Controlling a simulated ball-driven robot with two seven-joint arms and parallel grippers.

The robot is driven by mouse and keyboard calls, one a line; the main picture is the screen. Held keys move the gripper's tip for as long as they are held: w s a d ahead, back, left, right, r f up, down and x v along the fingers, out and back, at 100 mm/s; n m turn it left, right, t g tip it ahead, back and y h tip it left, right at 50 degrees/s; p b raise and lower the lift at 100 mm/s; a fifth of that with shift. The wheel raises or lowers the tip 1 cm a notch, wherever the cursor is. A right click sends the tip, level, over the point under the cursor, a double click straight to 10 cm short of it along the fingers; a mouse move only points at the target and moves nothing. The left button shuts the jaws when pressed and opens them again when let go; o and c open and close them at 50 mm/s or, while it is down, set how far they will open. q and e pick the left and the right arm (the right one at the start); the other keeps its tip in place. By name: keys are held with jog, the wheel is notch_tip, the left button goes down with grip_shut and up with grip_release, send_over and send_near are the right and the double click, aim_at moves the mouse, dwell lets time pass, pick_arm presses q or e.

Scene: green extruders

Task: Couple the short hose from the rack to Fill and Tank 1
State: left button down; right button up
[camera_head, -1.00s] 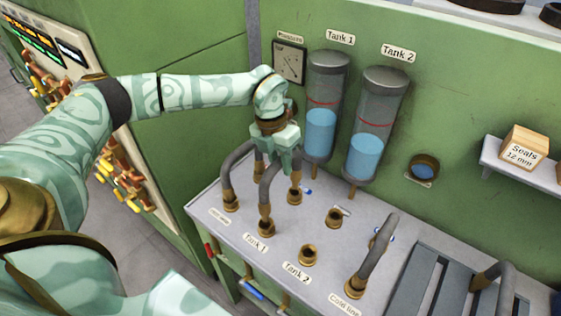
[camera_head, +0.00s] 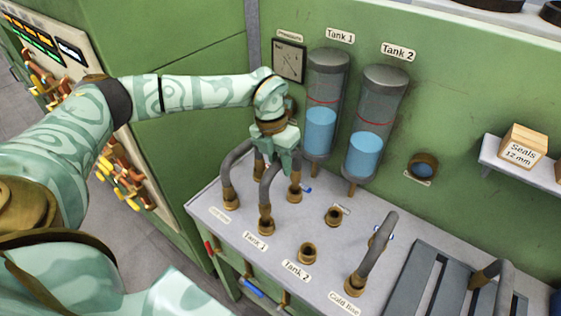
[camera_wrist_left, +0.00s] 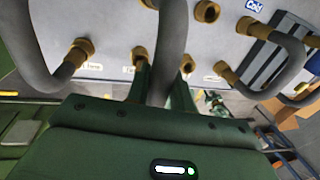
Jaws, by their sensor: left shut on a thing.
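My left gripper (camera_head: 285,163) points down over the grey bench top and is shut on the short grey hose (camera_head: 268,183). The hose arches between its fingers, also in the left wrist view (camera_wrist_left: 172,50). I cannot tell whether either end is fully seated. The slatted rack (camera_head: 420,285) is at the lower right. My right gripper is out of view.
Another hose (camera_head: 228,172) arches close left of the gripper. A third hose (camera_head: 378,245) stands at Cold line, and one more (camera_head: 503,283) is at the rack. The Tank 2 port (camera_head: 307,253) is open. Glass tanks (camera_head: 325,115) hang close behind the gripper.

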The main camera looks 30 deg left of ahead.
pick_arm(q)
jog(key=shift+f+b, duration=0.9)
jog(key=shift+f, duration=0.9)
jog(key=c, duration=1.1)
grip_release()
jog(key=shift+c, duration=0.2)
jog(key=a+r, duration=0.3)
jog(key=r, duration=1.3)
jog(key=shift+w+a, duration=0.1)
